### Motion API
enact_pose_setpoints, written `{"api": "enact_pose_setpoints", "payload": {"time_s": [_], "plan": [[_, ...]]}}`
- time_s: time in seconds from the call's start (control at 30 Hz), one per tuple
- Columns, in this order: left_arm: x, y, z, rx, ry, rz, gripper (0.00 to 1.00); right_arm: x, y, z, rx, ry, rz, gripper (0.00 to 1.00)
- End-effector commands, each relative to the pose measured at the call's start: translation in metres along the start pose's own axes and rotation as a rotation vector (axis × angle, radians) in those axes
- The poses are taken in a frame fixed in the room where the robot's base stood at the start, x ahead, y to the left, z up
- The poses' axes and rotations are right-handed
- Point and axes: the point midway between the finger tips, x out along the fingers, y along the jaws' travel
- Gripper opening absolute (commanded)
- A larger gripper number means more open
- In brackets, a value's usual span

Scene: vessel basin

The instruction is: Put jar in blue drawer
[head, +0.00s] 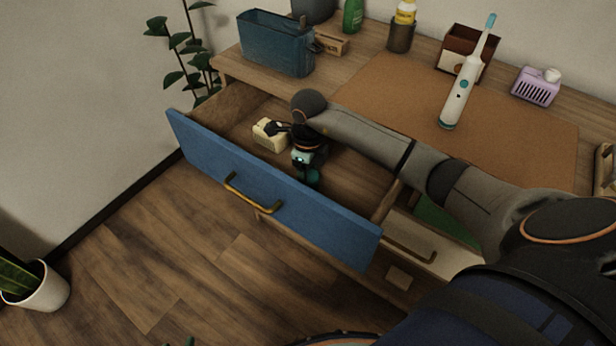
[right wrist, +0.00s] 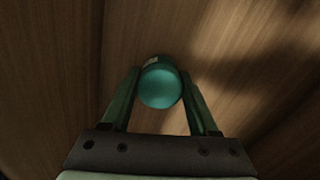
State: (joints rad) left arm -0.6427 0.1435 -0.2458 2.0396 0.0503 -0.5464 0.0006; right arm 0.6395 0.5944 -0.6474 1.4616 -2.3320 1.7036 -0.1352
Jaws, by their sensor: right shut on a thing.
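The blue drawer (head: 275,190) is pulled open below the desk top, with its blue front and brass handle facing the floor area. My right gripper (head: 309,174) reaches down into the open drawer from the right. In the right wrist view the right gripper (right wrist: 161,78) is shut on the jar (right wrist: 160,86), which shows a round teal end and a small pale label. The wooden drawer bottom lies beyond it; I cannot tell whether the jar touches it. In the head view the jar is mostly hidden by the gripper. My left gripper is not in view.
A beige object (head: 268,134) lies in the drawer left of the gripper. A paler drawer (head: 412,240) stands partly open to the right. The desk top holds a blue bin (head: 276,45), an electric toothbrush (head: 468,75), a brown box (head: 467,54) and a purple basket (head: 535,87).

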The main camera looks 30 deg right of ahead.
Motion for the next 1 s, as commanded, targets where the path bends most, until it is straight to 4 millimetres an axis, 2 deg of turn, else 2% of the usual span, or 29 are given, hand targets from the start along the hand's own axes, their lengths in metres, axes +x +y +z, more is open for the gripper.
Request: {"api": "enact_pose_setpoints", "payload": {"time_s": [0.23, 0.27, 0.5, 0.8, 0.93, 1.0], "plan": [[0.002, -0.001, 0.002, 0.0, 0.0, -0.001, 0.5, 0.003, 0.0, 0.0, 0.0, -0.001, -0.001, 0.0], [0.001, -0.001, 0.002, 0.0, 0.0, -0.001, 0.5, 0.003, 0.0, 0.0, 0.001, -0.001, -0.001, 0.61], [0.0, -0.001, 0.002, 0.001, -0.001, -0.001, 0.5, 0.002, 0.0, 0.0, 0.001, -0.001, 0.0, 0.88], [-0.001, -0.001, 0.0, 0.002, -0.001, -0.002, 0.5, 0.0, 0.0, 0.0, 0.0, -0.001, 0.0, 0.9], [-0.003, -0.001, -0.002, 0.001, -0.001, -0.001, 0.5, -0.013, -0.001, 0.001, 0.0, -0.003, -0.002, 0.9], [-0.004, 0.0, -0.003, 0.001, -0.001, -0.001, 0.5, -0.027, -0.001, 0.001, 0.0, -0.004, -0.003, 0.9]]}}
